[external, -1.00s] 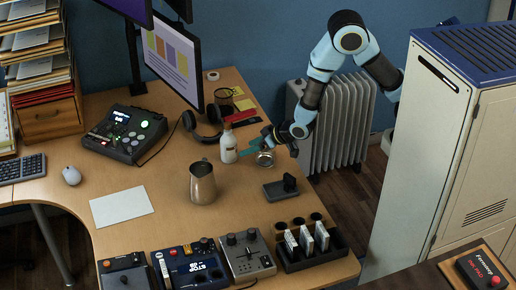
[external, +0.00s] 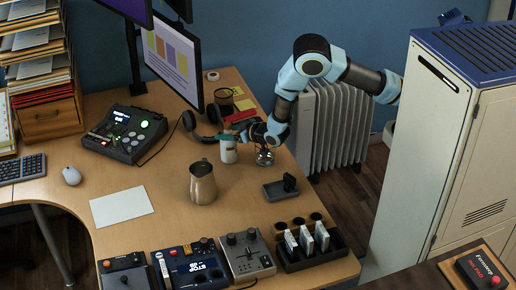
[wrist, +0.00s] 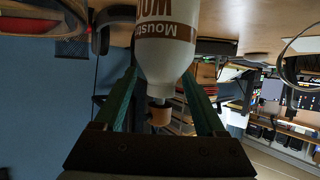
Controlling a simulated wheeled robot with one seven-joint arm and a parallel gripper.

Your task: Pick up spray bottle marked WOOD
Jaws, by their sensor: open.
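The spray bottle (external: 228,153) is white with a brown label and stands upright on the desk. In the wrist view the bottle (wrist: 166,55) appears upside down, with the label partly readable as "WO" and "Moust". My gripper (external: 229,136) is at the bottle's upper part, hiding its top in the external view. In the wrist view my gripper (wrist: 160,92) is open, with one green finger on each side of the bottle's shoulder and neck. I cannot tell whether either finger touches it.
A metal pitcher (external: 203,183) stands in front of the bottle. A glass jar (external: 265,157) is close on its right, below my wrist. Black headphones (external: 190,122) and a monitor (external: 172,60) are behind to the left. The desk left of the pitcher holds a paper sheet (external: 122,206).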

